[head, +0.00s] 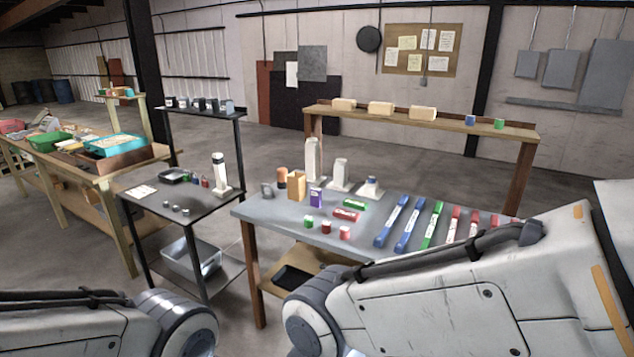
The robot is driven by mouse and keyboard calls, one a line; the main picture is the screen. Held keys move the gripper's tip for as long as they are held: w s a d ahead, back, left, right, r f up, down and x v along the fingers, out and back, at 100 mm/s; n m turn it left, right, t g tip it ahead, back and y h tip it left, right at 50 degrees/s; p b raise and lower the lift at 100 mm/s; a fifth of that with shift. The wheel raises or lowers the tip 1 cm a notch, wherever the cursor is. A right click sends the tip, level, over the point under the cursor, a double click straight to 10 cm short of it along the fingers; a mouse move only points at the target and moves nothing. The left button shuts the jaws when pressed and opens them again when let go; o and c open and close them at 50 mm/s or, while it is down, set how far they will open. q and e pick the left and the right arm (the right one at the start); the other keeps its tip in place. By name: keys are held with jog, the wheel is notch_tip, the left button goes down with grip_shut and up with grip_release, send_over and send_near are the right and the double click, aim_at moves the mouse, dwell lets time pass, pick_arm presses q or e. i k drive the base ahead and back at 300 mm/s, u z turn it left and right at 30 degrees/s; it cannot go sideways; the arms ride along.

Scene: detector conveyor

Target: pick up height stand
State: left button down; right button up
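Several white stands of different heights are in the head view, and any of these may be the height stand. A tall one (312,160), a medium one (340,173) and a short one (371,191) with a blue top stand upright on the grey-topped table (283,222). Another white stand with a dark top (219,175) stands on the black table (160,204) to the left. My arms show at the bottom left and bottom right, apart from the stands. Neither gripper is in view.
Around the stands are a wooden block (296,186), a purple box (316,196), small red and green cylinders, and a row of coloured bars (408,228). A raised shelf (450,124) stands behind. My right arm hides the table's front right part.

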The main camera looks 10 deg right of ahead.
aim_at(371, 192)
jog(key=u, duration=0.3)
jog(key=i, duration=1.5)
jog(key=z, duration=0.45)
jog(key=i, duration=1.1)
jog(key=z, duration=0.9)
jog(key=i, duration=0.6)
jog(key=z, duration=0.35)
